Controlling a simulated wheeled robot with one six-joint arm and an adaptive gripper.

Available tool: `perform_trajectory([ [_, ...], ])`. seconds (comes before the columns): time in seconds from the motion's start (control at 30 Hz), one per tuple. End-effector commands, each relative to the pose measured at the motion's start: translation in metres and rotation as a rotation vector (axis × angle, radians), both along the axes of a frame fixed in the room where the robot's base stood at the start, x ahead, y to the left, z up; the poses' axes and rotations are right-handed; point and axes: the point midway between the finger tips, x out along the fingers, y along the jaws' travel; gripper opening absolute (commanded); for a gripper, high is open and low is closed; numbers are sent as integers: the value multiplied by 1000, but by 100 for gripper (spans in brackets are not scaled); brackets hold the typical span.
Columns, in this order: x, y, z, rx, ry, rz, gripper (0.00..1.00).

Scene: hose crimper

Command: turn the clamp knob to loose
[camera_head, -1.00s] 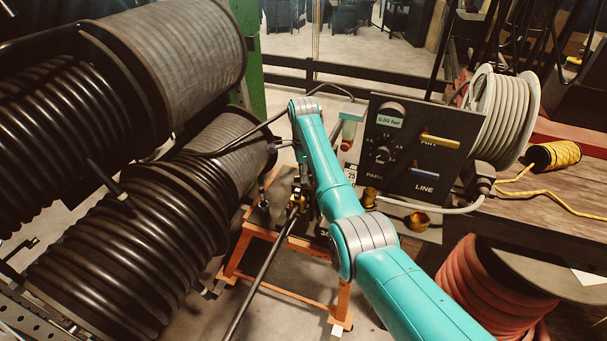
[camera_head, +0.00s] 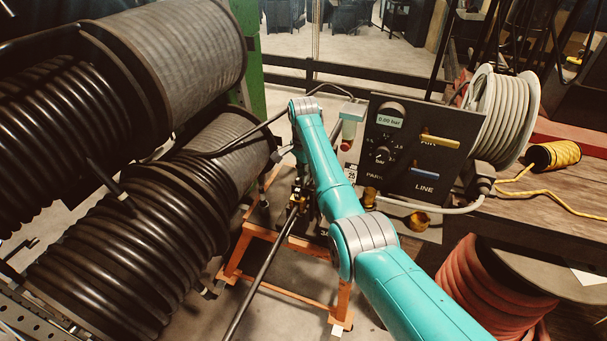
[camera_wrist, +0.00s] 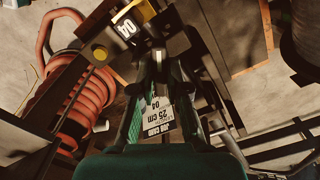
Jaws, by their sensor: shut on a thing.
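My gripper (camera_wrist: 160,64) points away from the wrist camera, its two green-lined fingers closed in on a small dark part at their tips. That part appears to be the clamp knob, but the fingers hide most of it, and its turned position cannot be read. In the head view my arm covers most of the crimper's clamp area; only some brass and dark fittings (camera_head: 299,197) show beside it, above the orange stand (camera_head: 240,252).
A black panel (camera_head: 405,180) with a 0.00 bar display, dial and two levers stands right of my arm. Black hose reels (camera_head: 130,235) crowd the left. A job card (camera_wrist: 160,122) reading 25 cm shows between the fingers. A red hose coil (camera_wrist: 88,105) lies left of them.

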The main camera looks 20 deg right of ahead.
Motion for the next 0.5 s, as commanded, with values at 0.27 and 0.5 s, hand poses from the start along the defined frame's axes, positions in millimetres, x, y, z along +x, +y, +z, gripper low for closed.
perform_trajectory([
  [0.27, 0, 0, 0, 0, -1, 261, 0],
  [0.5, 0, 0, 0, 0, -1, 489, 0],
])
